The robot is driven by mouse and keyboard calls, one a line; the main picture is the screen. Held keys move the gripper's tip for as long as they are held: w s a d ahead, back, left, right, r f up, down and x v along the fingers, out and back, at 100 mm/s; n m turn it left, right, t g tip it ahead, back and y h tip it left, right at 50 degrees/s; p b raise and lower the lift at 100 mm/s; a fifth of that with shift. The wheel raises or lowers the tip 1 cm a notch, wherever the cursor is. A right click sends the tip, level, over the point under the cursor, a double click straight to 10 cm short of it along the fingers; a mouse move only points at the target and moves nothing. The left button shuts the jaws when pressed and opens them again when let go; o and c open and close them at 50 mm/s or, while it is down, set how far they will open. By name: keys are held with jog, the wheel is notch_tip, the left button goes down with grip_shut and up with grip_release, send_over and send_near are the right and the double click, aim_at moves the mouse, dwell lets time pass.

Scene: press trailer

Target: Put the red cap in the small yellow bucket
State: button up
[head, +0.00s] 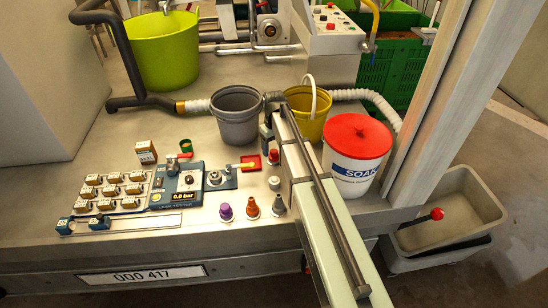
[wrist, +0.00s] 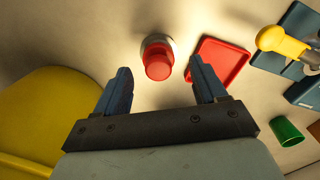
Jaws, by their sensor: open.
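The red cap (wrist: 158,66) sits on a pale silvery round base in the wrist view, just beyond and between my fingertips. In the head view the red cap (head: 273,156) is beside my arm, partly hidden. My gripper (wrist: 160,76) is open and empty, its two blue fingers apart; in the head view my gripper (head: 267,138) is mostly hidden behind my arm. The small yellow bucket (head: 308,128) stands behind and right of the cap, with its pale handle raised. The bucket (wrist: 40,115) fills the left of the wrist view.
A red tray (head: 250,163) lies just left of the cap. A grey bucket (head: 236,130) and a white tub with red lid (head: 357,170) flank the yellow bucket. Purple (head: 226,212) and orange (head: 253,208) cones stand in front. A green cup (head: 186,146) is left.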

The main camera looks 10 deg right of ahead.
aim_at(274, 151)
jog(key=shift+w+f, duration=0.15)
jog(key=shift+f, duration=1.15)
jog(key=shift+w+f, duration=0.1)
jog(key=shift+f, duration=1.2)
